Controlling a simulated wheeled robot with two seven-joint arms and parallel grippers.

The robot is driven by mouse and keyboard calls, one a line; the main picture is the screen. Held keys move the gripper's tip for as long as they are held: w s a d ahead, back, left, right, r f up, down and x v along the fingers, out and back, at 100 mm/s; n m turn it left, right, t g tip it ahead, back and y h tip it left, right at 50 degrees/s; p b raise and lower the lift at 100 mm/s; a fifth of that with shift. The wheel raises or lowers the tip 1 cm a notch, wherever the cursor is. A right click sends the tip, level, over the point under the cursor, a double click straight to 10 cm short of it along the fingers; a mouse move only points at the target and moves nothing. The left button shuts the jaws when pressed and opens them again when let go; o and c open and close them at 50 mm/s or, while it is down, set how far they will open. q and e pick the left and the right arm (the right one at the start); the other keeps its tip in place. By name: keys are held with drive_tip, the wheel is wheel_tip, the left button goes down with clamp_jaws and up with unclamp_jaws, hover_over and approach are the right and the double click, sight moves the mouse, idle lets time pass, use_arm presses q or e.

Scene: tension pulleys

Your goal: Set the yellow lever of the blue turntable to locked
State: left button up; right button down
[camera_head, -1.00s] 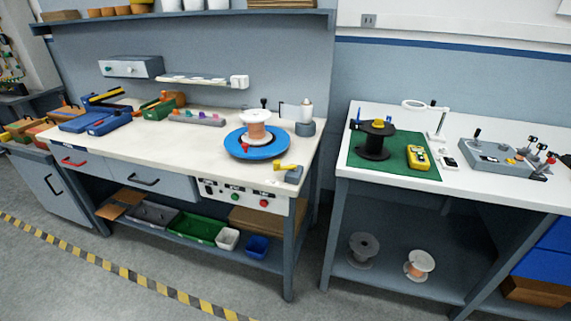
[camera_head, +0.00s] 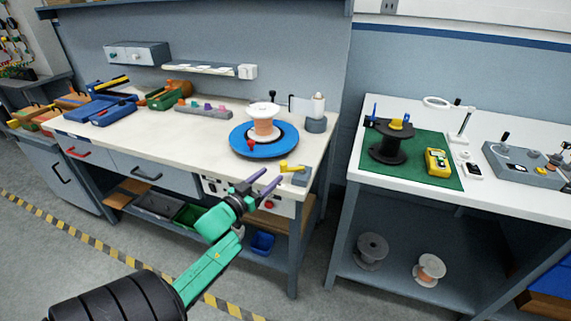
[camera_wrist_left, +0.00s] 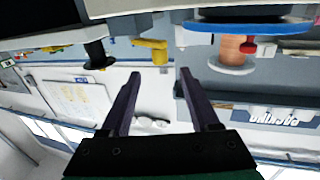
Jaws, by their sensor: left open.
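The blue turntable (camera_head: 247,153) lies near the right end of the light workbench. An orange spool with white flanges (camera_head: 263,122) stands on it, and a red knob (camera_head: 251,145) shows at its front. The yellow lever (camera_head: 286,167) sits on a grey block (camera_head: 301,176) at the bench's front right corner. My left gripper (camera_head: 273,175) is open and empty, just in front of the bench edge and close to the lever. In the left wrist view, which is upside down, the lever (camera_wrist_left: 150,50) is beyond my open fingers (camera_wrist_left: 159,74); the turntable (camera_wrist_left: 250,26) is right of it. My right gripper is out of view.
A grey holder with a white cylinder (camera_head: 317,118) stands behind the lever. The control panel (camera_head: 240,191) is on the bench front below. A second table with a green mat (camera_head: 440,178) and a black spool (camera_head: 389,147) is at the right, across a gap.

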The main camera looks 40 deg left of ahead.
sight(282, 167)
use_arm(q)
drive_tip(key=w, duration=0.8)
drive_tip(key=shift+w+a+f, duration=0.1)
drive_tip(key=shift+a+f, duration=0.05)
drive_tip(key=shift+a, duration=0.2)
drive_tip(key=shift+c, duration=0.4)
clamp_jaws()
idle(0.4)
